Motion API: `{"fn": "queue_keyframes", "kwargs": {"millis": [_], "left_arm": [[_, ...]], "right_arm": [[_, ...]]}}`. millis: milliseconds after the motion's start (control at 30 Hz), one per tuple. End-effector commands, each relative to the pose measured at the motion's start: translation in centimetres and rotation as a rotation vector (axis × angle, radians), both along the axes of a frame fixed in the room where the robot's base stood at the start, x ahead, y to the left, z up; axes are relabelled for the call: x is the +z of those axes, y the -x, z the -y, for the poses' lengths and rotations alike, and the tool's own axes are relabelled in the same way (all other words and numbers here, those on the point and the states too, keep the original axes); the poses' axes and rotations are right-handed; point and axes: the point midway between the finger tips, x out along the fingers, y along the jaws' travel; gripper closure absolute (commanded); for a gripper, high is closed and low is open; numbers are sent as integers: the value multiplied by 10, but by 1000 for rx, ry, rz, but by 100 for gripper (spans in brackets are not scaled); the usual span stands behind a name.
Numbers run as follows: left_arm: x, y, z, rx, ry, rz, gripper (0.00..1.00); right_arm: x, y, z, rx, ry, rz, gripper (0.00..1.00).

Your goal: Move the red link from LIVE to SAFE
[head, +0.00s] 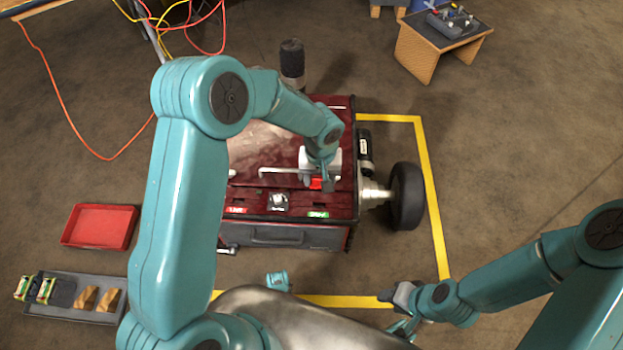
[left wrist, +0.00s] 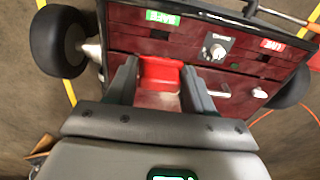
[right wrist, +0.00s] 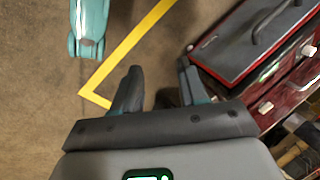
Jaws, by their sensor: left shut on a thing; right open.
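My left gripper (head: 317,179) reaches over the dark red unit (head: 344,113) and is shut on the red link (head: 316,184). The left wrist view shows the link (left wrist: 160,75) between both fingers. The green SAFE label (head: 318,214) is near the unit's front right edge; the link is just behind it in the head view. The red LIVE label (head: 237,210) is on the left, with a knob (head: 278,202) between the labels. I cannot tell whether the link touches the unit's top. My right gripper (head: 398,310) is open and empty, low over the floor.
A wheel (head: 406,196) juts from the unit's right side. Yellow floor tape (head: 432,200) runs around it. A red tray (head: 99,226) and a grey tray (head: 75,311) with small parts lie left. Cables hang at upper left. Floor at right is mostly clear.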

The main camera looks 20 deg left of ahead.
Motion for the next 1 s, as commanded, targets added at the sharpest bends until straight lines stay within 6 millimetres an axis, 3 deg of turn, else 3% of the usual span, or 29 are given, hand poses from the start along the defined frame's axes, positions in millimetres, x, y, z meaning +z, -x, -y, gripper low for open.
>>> {"fn": "queue_keyframes", "kwargs": {"millis": [367,800,1000], "left_arm": [[-21,1,2,-4,0,-1,78],[-80,1,5,-7,1,0,78],[-94,1,5,-7,1,1,78]], "right_arm": [[-15,-1,0,-2,0,2,57],[-50,-7,6,-27,5,12,57],[-61,-11,10,-40,8,18,57]]}}
